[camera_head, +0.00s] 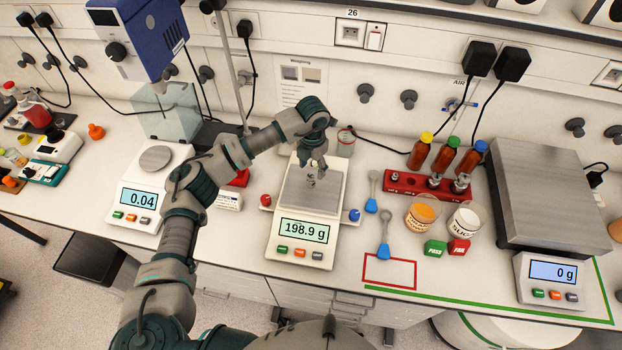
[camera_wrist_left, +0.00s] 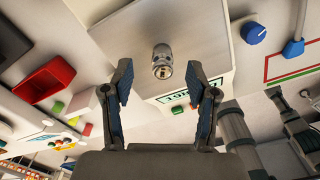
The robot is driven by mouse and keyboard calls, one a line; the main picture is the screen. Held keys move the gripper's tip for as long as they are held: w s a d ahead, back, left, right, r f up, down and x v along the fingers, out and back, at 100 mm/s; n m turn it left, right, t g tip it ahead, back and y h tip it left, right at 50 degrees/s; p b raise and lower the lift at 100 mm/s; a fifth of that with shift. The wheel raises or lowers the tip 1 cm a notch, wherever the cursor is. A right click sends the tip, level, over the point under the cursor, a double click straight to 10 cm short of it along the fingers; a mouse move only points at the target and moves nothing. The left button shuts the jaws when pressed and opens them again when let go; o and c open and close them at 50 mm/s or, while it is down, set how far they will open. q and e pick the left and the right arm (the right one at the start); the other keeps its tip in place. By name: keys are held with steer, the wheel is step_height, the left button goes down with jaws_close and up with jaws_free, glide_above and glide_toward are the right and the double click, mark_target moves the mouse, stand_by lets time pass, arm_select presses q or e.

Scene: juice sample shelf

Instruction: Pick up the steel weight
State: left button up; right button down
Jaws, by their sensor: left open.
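A small steel weight (camera_head: 311,181) stands on the metal pan (camera_head: 298,200) of the middle balance, whose display (camera_head: 304,229) reads 198.9 g. My left gripper (camera_head: 312,166) is above the pan, close to the weight, and partly covers it. In the left wrist view, the gripper (camera_wrist_left: 160,82) is open, with one finger on each side. The steel weight (camera_wrist_left: 162,62) shows beyond the fingertips, roughly centred between them, with nothing held. Other steel weights (camera_head: 461,184) sit in a red block (camera_head: 405,184) to the right. My right gripper is not in view.
Capped brown bottles (camera_head: 443,158) stand behind the red block. Another balance (camera_head: 150,190) is at left, a large scale (camera_head: 550,200) at right. A red-outlined area (camera_head: 389,287) is bare.

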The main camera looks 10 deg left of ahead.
mark_target(311, 175)
arm_select(q)
steer(key=f, duration=0.2)
steer(key=s+f+p, duration=0.1)
steer(key=f, duration=0.1)
steer(key=shift+a+f, duration=0.1)
steer(key=shift+f, duration=0.4)
jaws_close()
